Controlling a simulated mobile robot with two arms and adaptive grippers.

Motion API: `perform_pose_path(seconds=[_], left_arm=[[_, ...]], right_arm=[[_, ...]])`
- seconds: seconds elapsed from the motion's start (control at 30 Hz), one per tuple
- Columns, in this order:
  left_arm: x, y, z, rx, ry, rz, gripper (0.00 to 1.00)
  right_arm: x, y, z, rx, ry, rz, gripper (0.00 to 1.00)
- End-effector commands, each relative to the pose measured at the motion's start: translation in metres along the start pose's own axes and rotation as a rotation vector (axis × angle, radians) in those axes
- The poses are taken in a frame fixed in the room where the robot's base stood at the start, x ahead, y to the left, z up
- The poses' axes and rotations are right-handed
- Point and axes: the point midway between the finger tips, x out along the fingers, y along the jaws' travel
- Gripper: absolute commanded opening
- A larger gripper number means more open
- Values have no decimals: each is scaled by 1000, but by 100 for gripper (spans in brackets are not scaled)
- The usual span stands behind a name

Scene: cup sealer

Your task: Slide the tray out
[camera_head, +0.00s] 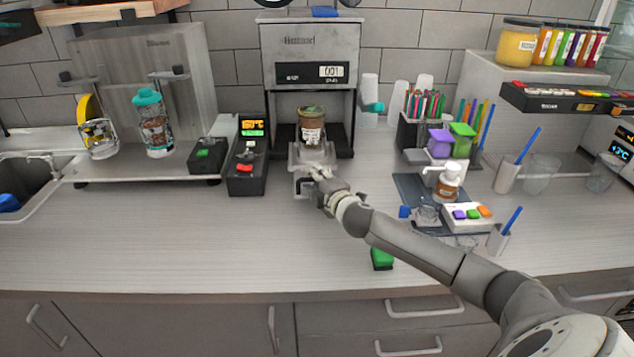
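The cup sealer (310,42) is a grey box-shaped machine with a small display, standing at the back middle of the counter. Its light tray (297,157) shows at the base, in front of the opening. A brown labelled cup (311,127) stands upright over the tray inside the opening. My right gripper (319,174) is at the tray's front, by its handle, and looks in contact with it. The fingers are small and partly hidden, so I cannot tell whether they are shut on the handle. My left gripper is not in view.
A black control box (247,155) stands close on the left of the sealer. On the right are a pen holder (433,135), a pump bottle (447,183) and a dark mat (412,190). A green block (382,259) lies near the front edge. The counter before the tray is clear.

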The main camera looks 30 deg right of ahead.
Motion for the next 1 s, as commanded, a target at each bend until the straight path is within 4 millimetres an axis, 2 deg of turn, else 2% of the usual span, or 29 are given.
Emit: perform_pose_path(seconds=[0.17,0.7,1.0], left_arm=[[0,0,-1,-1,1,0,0],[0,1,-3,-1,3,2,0],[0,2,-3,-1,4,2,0]], right_arm=[[-10,-1,1,-1,-1,-1,34],[-95,-2,0,-2,1,-3,34],[-118,0,0,0,0,-1,34]])
